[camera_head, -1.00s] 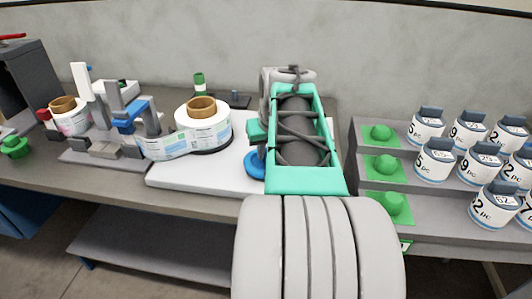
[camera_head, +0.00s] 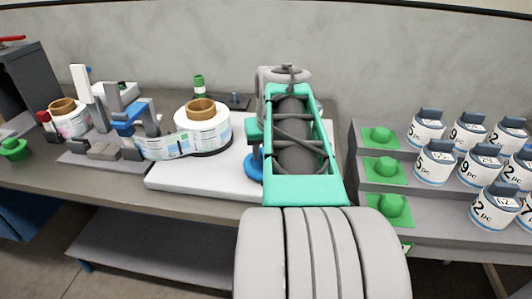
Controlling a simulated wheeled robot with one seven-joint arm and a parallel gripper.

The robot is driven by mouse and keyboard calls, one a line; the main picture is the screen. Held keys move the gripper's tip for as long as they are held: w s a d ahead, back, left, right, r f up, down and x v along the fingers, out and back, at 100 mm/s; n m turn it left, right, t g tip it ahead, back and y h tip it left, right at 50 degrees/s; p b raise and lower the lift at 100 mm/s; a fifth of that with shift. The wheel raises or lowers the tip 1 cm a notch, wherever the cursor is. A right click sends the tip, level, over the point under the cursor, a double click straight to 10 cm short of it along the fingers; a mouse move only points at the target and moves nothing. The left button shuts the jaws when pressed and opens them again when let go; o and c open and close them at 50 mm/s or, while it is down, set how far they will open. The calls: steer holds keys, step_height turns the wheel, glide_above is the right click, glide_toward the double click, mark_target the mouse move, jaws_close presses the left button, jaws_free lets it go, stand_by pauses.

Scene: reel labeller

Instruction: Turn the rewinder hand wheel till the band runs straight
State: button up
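The blue rewinder hand wheel (camera_head: 253,166) shows partly at the left edge of my arm, on the white base plate (camera_head: 200,183). The rewinder's large white reel (camera_head: 203,130) with a brown core stands left of it. The labelled band (camera_head: 168,146) runs from this reel leftward to the grey and blue labelling head (camera_head: 128,122); its lower edge looks slightly bowed. A smaller supply reel (camera_head: 68,117) stands at the far left. My gripper is mostly hidden behind my teal arm; a teal and dark part of it (camera_head: 256,140) seems to show just above the wheel. Its fingers cannot be made out.
A grey stepped rack (camera_head: 352,165) on the right holds green domed pieces (camera_head: 382,167) and several white numbered jars (camera_head: 434,163). A green-capped bottle (camera_head: 199,86) stands behind the large reel. A green push button (camera_head: 14,149) is at the left. The wall closes the back.

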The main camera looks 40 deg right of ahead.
steer(key=v, duration=0.7)
steer(key=shift+p, duration=0.4)
